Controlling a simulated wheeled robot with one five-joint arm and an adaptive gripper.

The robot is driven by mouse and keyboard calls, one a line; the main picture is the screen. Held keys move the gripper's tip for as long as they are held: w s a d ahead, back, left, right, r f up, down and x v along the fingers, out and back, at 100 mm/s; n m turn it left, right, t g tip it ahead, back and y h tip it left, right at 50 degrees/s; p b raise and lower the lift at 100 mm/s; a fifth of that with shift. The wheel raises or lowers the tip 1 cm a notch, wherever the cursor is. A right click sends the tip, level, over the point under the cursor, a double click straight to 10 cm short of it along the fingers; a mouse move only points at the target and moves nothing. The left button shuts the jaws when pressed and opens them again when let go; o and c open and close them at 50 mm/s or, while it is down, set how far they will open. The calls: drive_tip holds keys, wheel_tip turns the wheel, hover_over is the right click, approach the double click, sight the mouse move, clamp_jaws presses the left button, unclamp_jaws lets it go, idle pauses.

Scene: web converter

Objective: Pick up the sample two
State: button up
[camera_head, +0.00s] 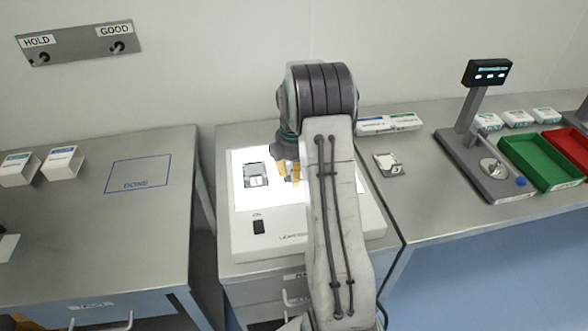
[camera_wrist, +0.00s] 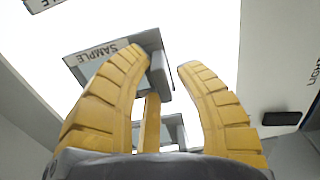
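A flat sample with a "SAMPLE" label (camera_wrist: 90,57) lies on the lit panel in the wrist view. Its number cannot be read there. A raised grey part (camera_wrist: 160,72) of it shows between the yellow fingers of my gripper (camera_wrist: 163,57). My gripper is open, low over the light box (camera_head: 245,243), and the left finger covers part of the sample. In the head view my gripper (camera_head: 289,172) is partly hidden by my arm. A sample marked 1 (camera_head: 255,176) lies left of it on the panel. A sample marked 3 (camera_head: 388,164) lies on the right bench.
A stand with a display (camera_head: 487,72), a green tray (camera_head: 540,158) and a red tray (camera_head: 570,152) are on the right. The left bench has a clear "DONE" outline (camera_head: 138,174) and small white boxes (camera_head: 62,165).

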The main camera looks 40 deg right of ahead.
drive_tip(key=shift+c, duration=0.2)
clamp_jaws()
drive_tip(key=shift+r, duration=0.1)
idle(0.4)
